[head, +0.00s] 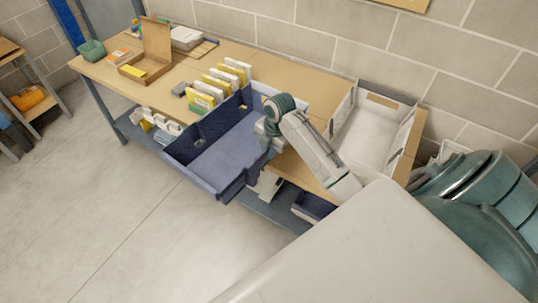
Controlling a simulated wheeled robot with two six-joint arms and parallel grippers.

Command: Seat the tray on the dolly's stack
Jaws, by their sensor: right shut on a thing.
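A dark blue, open, empty tray (220,150) is in the middle of the head view. It hangs past the near edge of the wooden bench, tilted in the picture. My right gripper (265,129) is shut on the tray's right wall; its fingertips are mostly hidden by the wrist. My left gripper is not in view. I cannot make out a dolly or its stack. Another dark blue container (313,207) shows partly below the bench, half hidden by my arm.
The wooden bench (300,78) holds a pale tray (372,135) at right, a row of yellow and white packets (218,85), an open cardboard box (150,62) and a green bin (92,52). White bins (158,122) sit underneath. The floor at left is clear.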

